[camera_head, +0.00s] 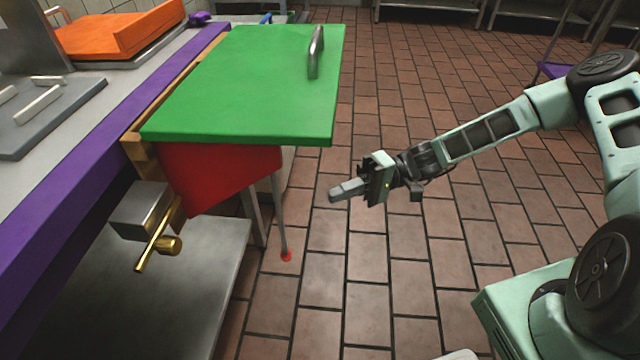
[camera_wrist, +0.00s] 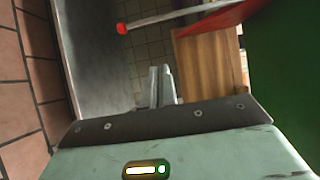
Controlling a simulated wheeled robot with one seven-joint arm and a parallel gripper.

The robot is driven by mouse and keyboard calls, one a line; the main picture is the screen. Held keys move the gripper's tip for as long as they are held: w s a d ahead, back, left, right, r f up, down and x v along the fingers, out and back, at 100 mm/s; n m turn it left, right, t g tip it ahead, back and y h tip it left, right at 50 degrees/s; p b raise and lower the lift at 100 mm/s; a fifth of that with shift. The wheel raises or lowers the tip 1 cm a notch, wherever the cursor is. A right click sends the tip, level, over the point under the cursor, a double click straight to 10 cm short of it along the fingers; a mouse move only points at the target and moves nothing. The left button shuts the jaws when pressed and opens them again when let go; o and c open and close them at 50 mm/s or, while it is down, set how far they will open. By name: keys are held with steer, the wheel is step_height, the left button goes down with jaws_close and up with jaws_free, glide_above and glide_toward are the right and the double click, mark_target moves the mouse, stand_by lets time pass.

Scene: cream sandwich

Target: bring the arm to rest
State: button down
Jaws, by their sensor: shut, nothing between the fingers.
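My gripper (camera_head: 346,191) is shut and empty in the head view. It hangs in the air over the tiled floor, to the right of the green-topped unit and apart from it. My arm reaches to it from the right side of the picture. In the wrist view the closed fingers (camera_wrist: 162,86) show above the pale green gripper body, with nothing between them.
A green panel (camera_head: 245,85) with a metal handle (camera_head: 316,52) sticks out from the counter (camera_head: 90,150). Below it are a red body (camera_head: 215,178) and a thin leg with a red tip (camera_head: 286,256). An orange block (camera_head: 120,32) lies on the counter. The tiled floor (camera_head: 400,290) is clear.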

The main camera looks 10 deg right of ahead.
steer(key=shift+d, duration=0.15)
steer(key=s+a+r+n+g+h, duration=0.3)
steer(key=s+n+h, duration=0.1)
steer(key=s+h, duration=0.7)
steer(key=s+d+r+n+t+h, duration=0.1)
steer(key=s+d+r+t+h, duration=0.1)
steer(key=s+r+t+h, duration=0.75)
step_height(320, 180, up, 27)
steer(key=w+g+y+p, duration=0.1)
steer(key=g+y+p, duration=0.1)
steer(key=p, duration=2.2)
steer(key=shift+w+a+f+y, duration=0.15)
steer(key=shift+a+f+y, duration=0.05)
steer(key=shift+y, duration=0.55)
